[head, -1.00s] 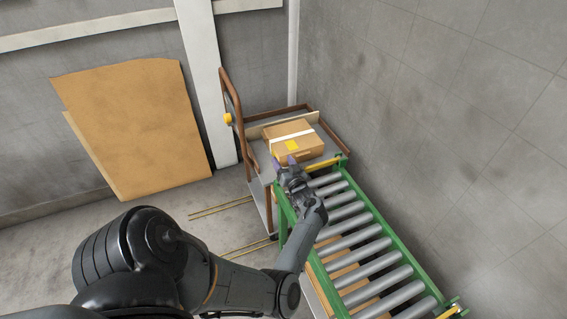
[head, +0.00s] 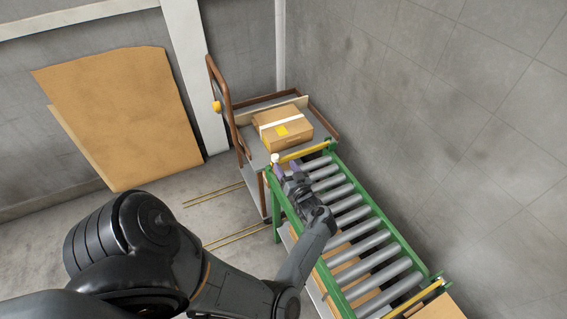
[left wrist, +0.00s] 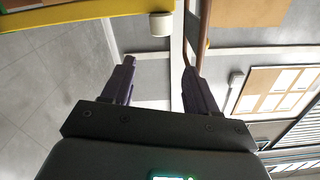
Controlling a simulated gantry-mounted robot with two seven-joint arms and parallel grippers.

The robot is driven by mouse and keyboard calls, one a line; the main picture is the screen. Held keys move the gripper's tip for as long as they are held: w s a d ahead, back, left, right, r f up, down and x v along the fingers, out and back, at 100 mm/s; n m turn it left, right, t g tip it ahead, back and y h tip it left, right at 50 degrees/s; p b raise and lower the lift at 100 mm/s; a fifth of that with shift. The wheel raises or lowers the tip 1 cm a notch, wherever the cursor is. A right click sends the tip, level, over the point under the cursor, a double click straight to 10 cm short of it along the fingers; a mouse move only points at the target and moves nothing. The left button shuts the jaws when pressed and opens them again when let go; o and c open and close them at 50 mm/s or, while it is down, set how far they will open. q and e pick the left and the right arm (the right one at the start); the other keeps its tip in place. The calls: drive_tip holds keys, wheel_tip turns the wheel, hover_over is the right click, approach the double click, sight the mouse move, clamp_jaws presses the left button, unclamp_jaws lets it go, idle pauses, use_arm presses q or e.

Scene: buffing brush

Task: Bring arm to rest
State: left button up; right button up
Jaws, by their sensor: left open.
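My left gripper (head: 286,168) is above the far left corner of the green roller conveyor (head: 340,176). In the left wrist view its two dark fingers (left wrist: 160,75) are spread apart with nothing between them. A brown box (head: 283,130) with a white strip and a yellow label sits on the cart, beyond the gripper and apart from it. My right gripper is not in view.
The cart (head: 222,90) with a brown frame stands at the conveyor's far end, near the wall corner. A yellow bar (head: 303,150) crosses that end of the conveyor. Large cardboard sheets (head: 125,115) lean on the left wall. Another box (head: 436,306) shows at bottom right.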

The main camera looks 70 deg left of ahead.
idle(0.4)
use_arm(q)
drive_tip(key=w+a+r+m+t+h+p, duration=0.25)
drive_tip(key=w+r+t, duration=0.25)
drive_tip(key=r+t, duration=0.25)
drive_tip(key=w+d+r+m+t+h+p, duration=0.2)
drive_tip(key=d+m+h, duration=0.2)
drive_tip(key=d, duration=0.3)
drive_tip(key=w+d+r+m+t+h+p, duration=0.1)
drive_tip(key=w+d+r+m+t+h, duration=0.2)
drive_tip(key=d, duration=0.4)
drive_tip(key=s+d+f+m+g+h+p, duration=0.1)
drive_tip(key=s+d+m+h, duration=0.25)
drive_tip(key=d, duration=0.55)
drive_tip(key=s+d+f+m+g+h+p, duration=0.1)
drive_tip(key=s+d+m+g+h, duration=0.2)
drive_tip(key=d, duration=0.6)
drive_tip(key=s+d+m+g+h+p, duration=0.2)
drive_tip(key=s+d+g, duration=0.1)
drive_tip(key=s+d, duration=0.85)
wheel_tip(320, 180, up, 38)
drive_tip(key=s+a+p, duration=0.1)
drive_tip(key=p, duration=3.6)
drive_tip(key=shift+s+a+r, duration=0.2)
drive_tip(key=shift+a+r, duration=0.05)
drive_tip(key=shift+a, duration=0.15)
